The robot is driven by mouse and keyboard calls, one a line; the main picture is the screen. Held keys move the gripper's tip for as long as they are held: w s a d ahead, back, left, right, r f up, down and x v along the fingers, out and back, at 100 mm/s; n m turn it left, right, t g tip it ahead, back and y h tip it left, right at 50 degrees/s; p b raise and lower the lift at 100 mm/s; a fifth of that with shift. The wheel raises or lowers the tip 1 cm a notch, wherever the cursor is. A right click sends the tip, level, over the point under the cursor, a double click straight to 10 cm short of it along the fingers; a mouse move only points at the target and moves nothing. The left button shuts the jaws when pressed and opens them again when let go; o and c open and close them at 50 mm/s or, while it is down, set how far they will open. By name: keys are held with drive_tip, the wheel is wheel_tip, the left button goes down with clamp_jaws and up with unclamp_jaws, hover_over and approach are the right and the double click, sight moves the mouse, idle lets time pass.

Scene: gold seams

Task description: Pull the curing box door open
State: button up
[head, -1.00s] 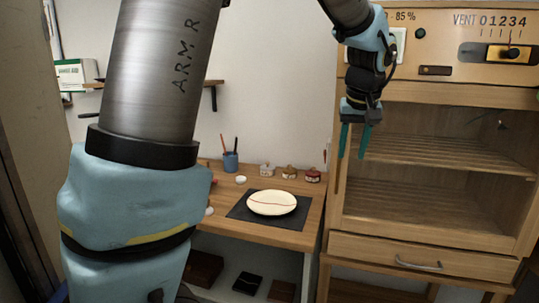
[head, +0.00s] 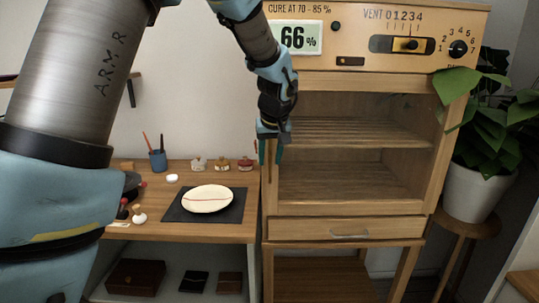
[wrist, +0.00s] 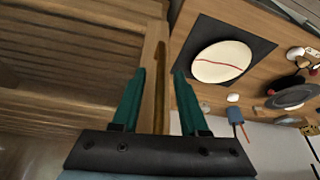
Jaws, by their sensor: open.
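The curing box (head: 443,165) is a wooden cabinet with slatted shelves visible through its front. Its door looks shut, and I cannot clearly make out the pane. A slim upright wooden handle (head: 269,175) runs along the door's left side. It also shows in the wrist view (wrist: 160,90). My gripper (head: 270,155) hangs fingers down at this left side. In the wrist view, the green fingers of my gripper (wrist: 159,75) are open, one on each side of the handle, with a gap visible on both sides. The palm hides the handle's near end.
A control panel (head: 355,52) with a humidity display tops the box, and a drawer (head: 300,230) is below. Left is a workbench (head: 235,180) with a plate (head: 207,198) on a dark mat (head: 178,212). A potted plant (head: 475,185) stands close on the right.

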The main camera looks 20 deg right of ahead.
drive_tip(key=shift+f, duration=0.2)
clamp_jaws()
idle(0.3)
idle(1.1)
